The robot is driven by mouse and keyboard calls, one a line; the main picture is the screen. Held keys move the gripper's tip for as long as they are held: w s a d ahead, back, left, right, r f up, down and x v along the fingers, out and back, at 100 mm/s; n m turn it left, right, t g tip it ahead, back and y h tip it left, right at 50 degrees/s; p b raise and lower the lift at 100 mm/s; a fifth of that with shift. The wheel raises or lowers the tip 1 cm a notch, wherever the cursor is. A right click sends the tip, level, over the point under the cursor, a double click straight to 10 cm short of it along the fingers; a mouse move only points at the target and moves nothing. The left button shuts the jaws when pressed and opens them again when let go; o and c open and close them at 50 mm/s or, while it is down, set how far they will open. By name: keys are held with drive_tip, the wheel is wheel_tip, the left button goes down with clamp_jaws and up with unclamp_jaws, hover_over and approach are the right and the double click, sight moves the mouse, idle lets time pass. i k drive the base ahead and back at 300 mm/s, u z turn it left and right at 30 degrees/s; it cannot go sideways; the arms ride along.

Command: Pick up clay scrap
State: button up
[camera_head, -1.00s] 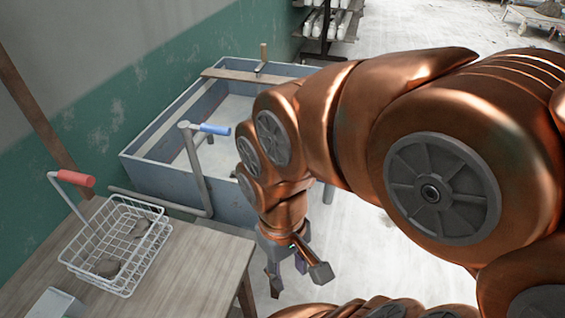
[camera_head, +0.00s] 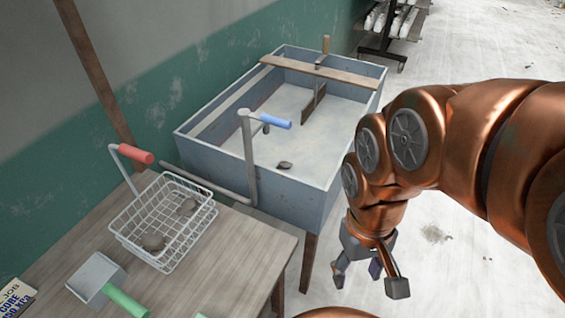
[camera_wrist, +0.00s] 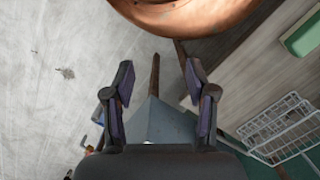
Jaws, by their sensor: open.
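A dark lump (camera_head: 284,165), likely clay, lies inside the grey-blue trough (camera_head: 262,197). My gripper (camera_head: 370,284) hangs open and empty over the floor, to the right of the table and in front of the trough. In the wrist view, my gripper's fingers (camera_wrist: 159,95) are spread with nothing between them; the wire basket (camera_wrist: 277,128) shows at the right edge.
A scoop (camera_head: 92,278) with a green handle lies on the table (camera_head: 60,250) in front of the basket. A post with a blue handle (camera_head: 275,121) and a red handle (camera_head: 135,153) stick up nearby. A plank (camera_head: 330,72) spans the trough. Open floor (camera_head: 460,250) lies at right.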

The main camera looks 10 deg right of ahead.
sight(284, 165)
drive_tip(key=z, duration=1.8)
drive_tip(key=i, duration=2.3)
drive_tip(key=u, duration=4.25)
